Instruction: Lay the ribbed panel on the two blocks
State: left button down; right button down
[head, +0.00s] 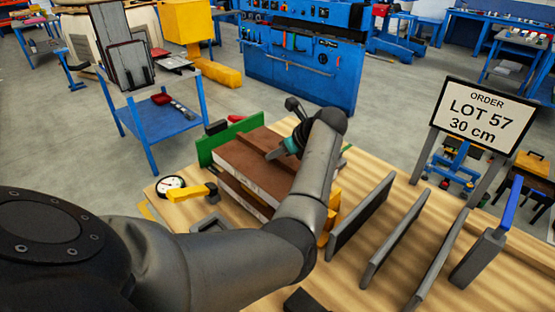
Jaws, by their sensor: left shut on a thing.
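A brown panel with a pale side edge (245,162), which I take to be the ribbed panel, lies roughly level at the middle of the wooden table. I cannot tell whether the two touch. Yellow parts (333,212) show beside my forearm, but the two blocks cannot be clearly told. My right gripper is not in view.
A green upright plate (215,143) stands behind the panel. A round dial (170,184) and a yellow piece (192,193) lie to its left. Grey upright dividers (362,218) stand to the right, before the order sign (476,114). A blue cart (158,125) stands behind left.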

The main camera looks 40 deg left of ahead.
pick_arm(q)
jog(key=shift+f, duration=0.85)
jog(key=shift+f, duration=0.1)
jog(key=shift+f, duration=0.25)
jog(key=c, duration=0.7)
grip_release()
jog(key=shift+f, duration=0.1)
jog(key=shift+o, duration=0.2)
jog(key=shift+r, duration=0.3)
jog(key=p+v, duration=0.2)
jog(key=v, duration=1)
jog(key=shift+r, duration=0.15)
